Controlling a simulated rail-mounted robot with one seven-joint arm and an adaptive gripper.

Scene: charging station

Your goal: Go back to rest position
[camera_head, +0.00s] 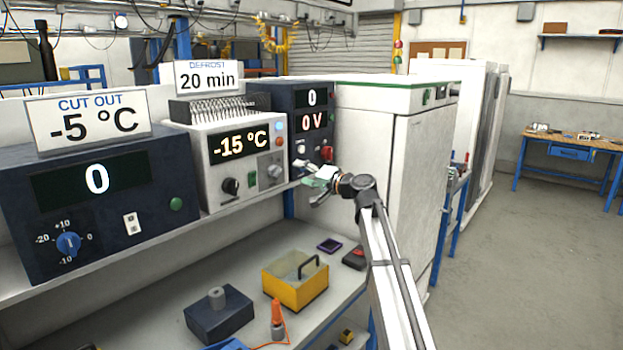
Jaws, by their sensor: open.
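My gripper (318,181) is at the end of my arm, in the middle of the head camera view. It is open, and no held object shows between its fingers.
A dark unit reading 0 (100,205) stands at the left on the shelf. Below, a yellow box (295,282), a dark blue block (219,318) and an orange-tipped tool (277,315) lie on the bench. A white cabinet (385,130) stands behind my arm. Floor at right is clear.

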